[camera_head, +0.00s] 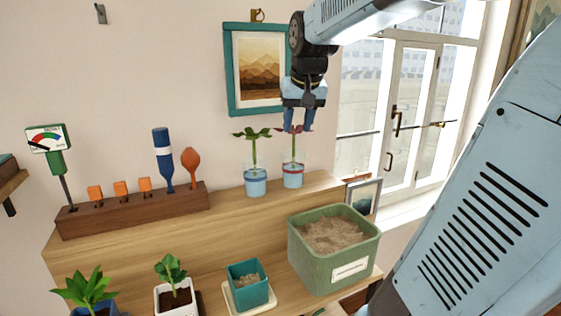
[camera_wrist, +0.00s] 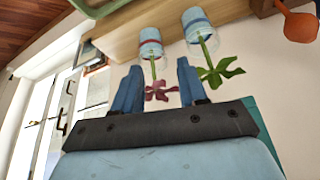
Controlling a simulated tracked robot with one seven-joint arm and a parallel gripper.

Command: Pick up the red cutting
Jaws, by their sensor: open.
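The red cutting (camera_head: 294,132) has dark red leaves on a thin green stem and stands in a glass jar with a red band (camera_head: 293,176) on the upper shelf. My gripper (camera_head: 297,126) points down right above it, its fingers at leaf height. In the wrist view the red cutting (camera_wrist: 161,91) shows between the two open fingers of my gripper (camera_wrist: 159,68), which hold nothing. A green-leaved cutting (camera_head: 253,135) stands in a blue-banded jar (camera_head: 256,184) close to the left; it also shows in the wrist view (camera_wrist: 219,71).
A wooden tool rack (camera_head: 130,212) with a meter, blue and orange tools stands left on the upper shelf. A green soil bin (camera_head: 330,270), teal pot (camera_head: 248,283) and potted plants stand lower in front. A framed picture (camera_head: 259,69) hangs behind my gripper; a window (camera_head: 405,100) is at right.

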